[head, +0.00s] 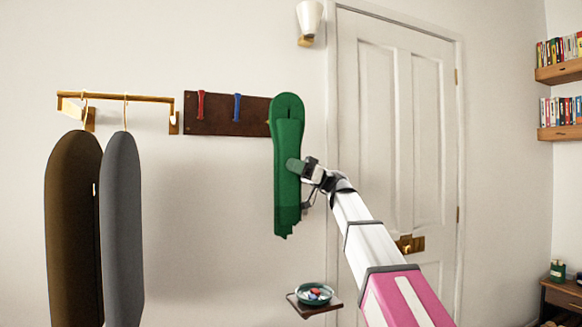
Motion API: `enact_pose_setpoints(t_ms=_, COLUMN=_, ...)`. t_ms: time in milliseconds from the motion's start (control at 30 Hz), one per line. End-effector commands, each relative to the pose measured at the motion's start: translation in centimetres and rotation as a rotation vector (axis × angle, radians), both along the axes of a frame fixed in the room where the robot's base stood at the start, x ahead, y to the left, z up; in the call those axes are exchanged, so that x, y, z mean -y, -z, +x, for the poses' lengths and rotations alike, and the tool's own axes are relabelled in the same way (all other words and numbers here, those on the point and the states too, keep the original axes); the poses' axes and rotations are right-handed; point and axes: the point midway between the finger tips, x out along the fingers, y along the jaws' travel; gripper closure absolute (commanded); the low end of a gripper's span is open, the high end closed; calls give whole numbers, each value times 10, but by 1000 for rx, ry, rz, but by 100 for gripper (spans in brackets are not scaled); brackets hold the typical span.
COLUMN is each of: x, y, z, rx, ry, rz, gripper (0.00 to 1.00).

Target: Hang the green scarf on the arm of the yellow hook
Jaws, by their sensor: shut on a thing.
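The green scarf (289,132) hangs upright in front of the right end of the dark wooden hook board (218,126), its lower end jagged. A loop shows at its top. My gripper (297,166) is shut on the scarf near its middle, coming from the right. A red hook (200,105) and a blue hook (237,107) show on the board. No yellow hook shows; the scarf covers the board's right end. I cannot tell whether the scarf touches a hook.
Brown (72,220) and grey (121,220) garments hang from a brass rail (115,97) at left. A small wall shelf (318,309) with a green dish (314,291) is below the scarf. A white door (400,130) stands behind my arm.

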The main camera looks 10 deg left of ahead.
Motion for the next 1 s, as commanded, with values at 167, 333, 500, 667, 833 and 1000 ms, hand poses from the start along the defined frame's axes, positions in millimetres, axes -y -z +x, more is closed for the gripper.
enact_pose_setpoints(t_ms=167, x=-5, y=0, z=9, rx=0, ry=1, rz=0, gripper=74)
enact_pose_setpoints(t_ms=333, x=-10, y=1, z=17, rx=0, ry=1, rz=0, gripper=74)
enact_pose_setpoints(t_ms=500, x=-15, y=2, z=24, rx=0, ry=1, rz=0, gripper=74)
enact_pose_setpoints(t_ms=667, x=-19, y=2, z=31, rx=0, ry=1, rz=0, gripper=74)
enact_pose_setpoints(t_ms=833, x=-23, y=3, z=37, rx=0, ry=1, rz=0, gripper=74)
enact_pose_setpoints(t_ms=1000, x=-25, y=3, z=40, rx=0, ry=1, rz=0, gripper=74)
